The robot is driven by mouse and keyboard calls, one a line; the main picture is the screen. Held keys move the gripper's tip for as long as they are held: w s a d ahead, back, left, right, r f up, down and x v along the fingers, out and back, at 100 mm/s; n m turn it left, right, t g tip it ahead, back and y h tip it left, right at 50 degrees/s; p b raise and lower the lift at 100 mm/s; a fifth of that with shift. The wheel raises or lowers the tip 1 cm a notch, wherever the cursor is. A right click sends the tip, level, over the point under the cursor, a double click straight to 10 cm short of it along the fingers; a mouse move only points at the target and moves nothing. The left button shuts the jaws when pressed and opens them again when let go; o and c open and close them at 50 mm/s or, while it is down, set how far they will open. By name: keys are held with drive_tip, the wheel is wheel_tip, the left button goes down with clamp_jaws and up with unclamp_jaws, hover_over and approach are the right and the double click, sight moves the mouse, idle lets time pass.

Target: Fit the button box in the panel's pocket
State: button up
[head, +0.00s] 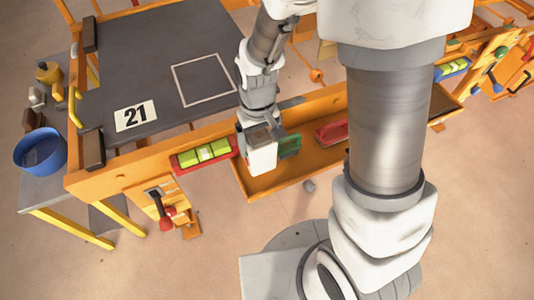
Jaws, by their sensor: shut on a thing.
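My gripper (263,150) is at the low end of the arm, in front of the table's orange front panel (125,174) and over the orange tray (283,179). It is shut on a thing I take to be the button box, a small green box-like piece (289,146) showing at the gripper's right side. The rest of the piece and the fingertips are hidden by the white end of the arm. I cannot make out the pocket clearly from this view.
A red holder with yellow-green blocks (205,153) is on the panel, left of the gripper. A red piece (332,131) lies to the right in the tray. A red-knobbed lever (168,212) sticks out below left. The dark tabletop (150,60) is mostly clear.

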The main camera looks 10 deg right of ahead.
sight(259, 135)
drive_tip(key=shift+w+f+b, duration=0.1)
drive_tip(key=shift+f+b, duration=0.8)
drive_tip(key=shift+f, duration=1.95)
drive_tip(key=shift+f, duration=0.15)
drive_tip(key=o, duration=1.6)
drive_tip(key=shift+c, duration=0.2)
wheel_tip(259, 135, up, 13)
drive_tip(key=p, duration=0.4)
drive_tip(key=shift+f, duration=0.2)
drive_tip(key=s+d+r+m+t, duration=0.1)
drive_tip(key=s+d+r+t, duration=0.1)
drive_tip(key=s+d+r, duration=0.3)
drive_tip(key=s+d+r+m+t, duration=0.2)
drive_tip(key=s+d+r, duration=0.3)
drive_tip(key=r, duration=0.9)
drive_tip(key=shift+t, duration=0.8)
